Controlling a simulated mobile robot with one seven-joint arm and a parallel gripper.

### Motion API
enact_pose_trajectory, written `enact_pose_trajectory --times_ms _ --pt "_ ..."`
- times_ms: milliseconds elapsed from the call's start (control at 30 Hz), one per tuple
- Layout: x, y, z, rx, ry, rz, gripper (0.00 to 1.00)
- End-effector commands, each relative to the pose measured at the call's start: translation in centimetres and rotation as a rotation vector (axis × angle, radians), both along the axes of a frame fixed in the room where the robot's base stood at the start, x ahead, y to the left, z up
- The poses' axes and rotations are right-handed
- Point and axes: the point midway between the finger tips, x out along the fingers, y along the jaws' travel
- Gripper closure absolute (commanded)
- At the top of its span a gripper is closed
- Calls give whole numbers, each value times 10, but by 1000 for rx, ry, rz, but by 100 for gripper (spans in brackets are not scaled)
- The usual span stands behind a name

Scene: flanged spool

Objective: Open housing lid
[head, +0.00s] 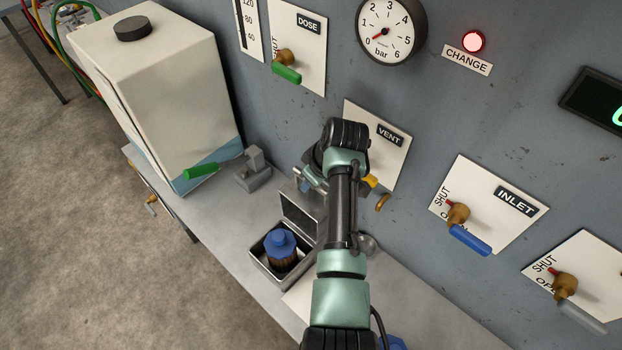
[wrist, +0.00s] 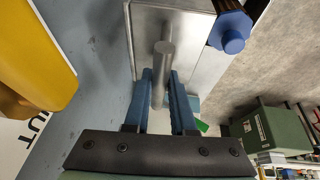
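The housing (head: 262,272) is a grey metal box on the bench, left of my arm in the head view. Its lid (head: 303,213) stands raised at the back edge, so the box is open. Inside sits a blue-capped cartridge (head: 280,247) with a dark ribbed body, also seen in the wrist view (wrist: 231,37). In the wrist view the lid's grey metal plate (wrist: 199,48) faces me with a bar handle (wrist: 163,60). My gripper (wrist: 160,76) has its blue fingers on either side of the handle, close against it.
A white tank (head: 150,80) and a green-handled valve (head: 203,171) stand to the left. The wall panel behind has the VENT plate (head: 388,160), its yellow handle (wrist: 40,50) close to my gripper, and the INLET valve (head: 468,238). The CHANGE lamp (head: 473,41) glows red.

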Motion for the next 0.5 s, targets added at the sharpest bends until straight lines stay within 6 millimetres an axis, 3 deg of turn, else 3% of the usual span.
enact_pose_trajectory --times_ms 33,133,500 --pt "-1 1 -1 0 3 1 67" --pt "-1 1 -1 0 3 1 49" --pt "-1 -1 3 0 0 0 48"
